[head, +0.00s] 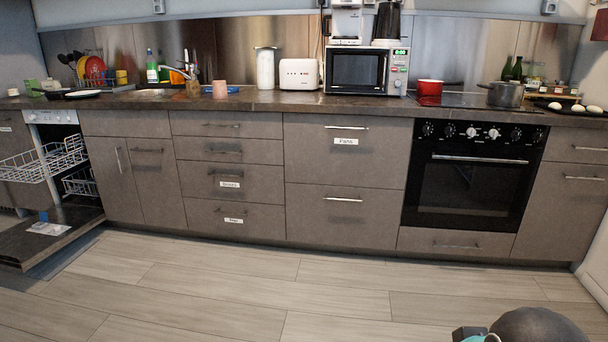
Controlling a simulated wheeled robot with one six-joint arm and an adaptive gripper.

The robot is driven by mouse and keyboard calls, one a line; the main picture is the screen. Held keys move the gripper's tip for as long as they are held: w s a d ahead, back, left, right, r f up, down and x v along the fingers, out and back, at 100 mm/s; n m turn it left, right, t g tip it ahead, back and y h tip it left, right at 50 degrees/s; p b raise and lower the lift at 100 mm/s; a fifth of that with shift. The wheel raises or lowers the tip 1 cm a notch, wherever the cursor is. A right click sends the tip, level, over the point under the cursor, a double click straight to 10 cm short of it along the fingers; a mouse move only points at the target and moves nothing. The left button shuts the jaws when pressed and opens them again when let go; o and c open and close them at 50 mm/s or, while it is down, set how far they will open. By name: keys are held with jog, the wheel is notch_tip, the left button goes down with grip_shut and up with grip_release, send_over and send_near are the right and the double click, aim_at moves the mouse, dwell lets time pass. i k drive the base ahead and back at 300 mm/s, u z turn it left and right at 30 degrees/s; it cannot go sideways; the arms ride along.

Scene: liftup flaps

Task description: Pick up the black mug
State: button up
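I cannot make out a black mug with certainty anywhere in the head view. Dark items in view include a tall black vessel (387,20) on top of the microwave and a flat black pan-like item (53,94) at the left end of the counter. A pinkish cup (219,90) stands on the counter left of the middle, beside a brown holder (193,88) with utensils. A dark rounded part of my arm shows at the bottom right; my gripper's fingers are not visible.
The counter (270,98) runs along the back wall with a white toaster (299,74), a microwave (357,70), a red pot (430,87) and a grey pot (504,94). The dishwasher door (50,240) hangs open at left. The wooden floor (240,285) in front is clear.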

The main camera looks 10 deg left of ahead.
aim_at(193, 87)
jog(key=u, duration=0.35)
jog(key=i, duration=1.85)
jog(key=u, duration=1.15)
jog(key=i, duration=2.35)
jog(key=u, duration=0.7)
